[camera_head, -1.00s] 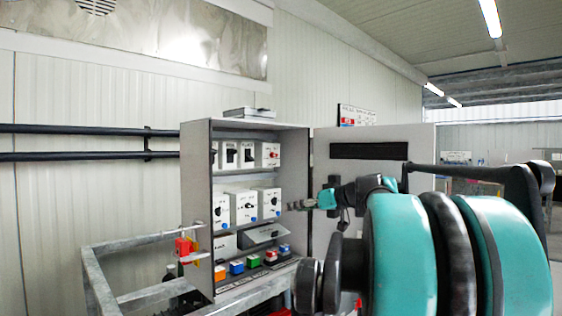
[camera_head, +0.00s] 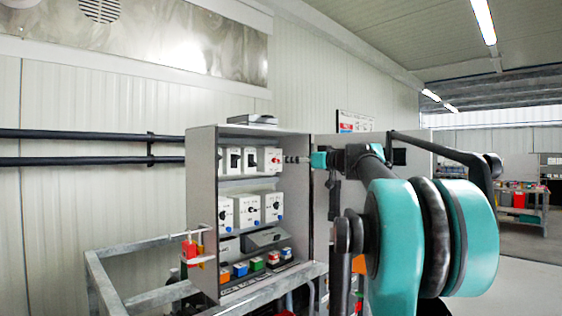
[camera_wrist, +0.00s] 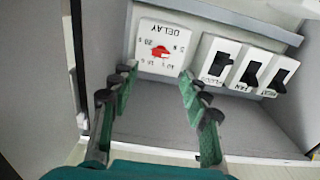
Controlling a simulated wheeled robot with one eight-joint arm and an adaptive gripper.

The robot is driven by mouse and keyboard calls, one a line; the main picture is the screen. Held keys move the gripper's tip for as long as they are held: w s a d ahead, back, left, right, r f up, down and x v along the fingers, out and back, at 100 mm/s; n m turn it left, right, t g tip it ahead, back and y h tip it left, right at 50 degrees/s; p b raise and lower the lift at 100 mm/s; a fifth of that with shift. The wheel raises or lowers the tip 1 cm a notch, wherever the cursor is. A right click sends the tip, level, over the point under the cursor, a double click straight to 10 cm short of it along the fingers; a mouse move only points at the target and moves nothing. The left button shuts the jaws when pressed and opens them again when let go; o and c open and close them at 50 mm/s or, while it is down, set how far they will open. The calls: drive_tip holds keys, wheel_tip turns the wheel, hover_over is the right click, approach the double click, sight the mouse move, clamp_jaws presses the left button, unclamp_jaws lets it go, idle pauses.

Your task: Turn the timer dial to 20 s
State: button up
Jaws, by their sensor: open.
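The timer dial is a red knob (camera_wrist: 159,51) on a white box marked DELAY, which appears upside down in the wrist view. Small time marks ring the knob; one at its upper left looks like 20 s, and the others are hard to read. I cannot tell clearly which mark the knob points to. In the head view the box (camera_head: 271,160) is at the right end of the cabinet's top row. My gripper (camera_wrist: 157,76) is open and empty, its fingers spread on either side of the dial's line and apart from it. It also shows in the head view (camera_head: 292,159), just right of the box.
Black-switch boxes (camera_wrist: 247,68) stand beside the dial box. The cabinet's side wall (camera_wrist: 35,75) is close to my gripper in the wrist view.

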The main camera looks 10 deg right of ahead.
sight(278, 159)
drive_tip(key=x, duration=0.7)
drive_tip(key=shift+a, duration=0.1)
drive_tip(key=shift+c, duration=0.4)
clamp_jaws()
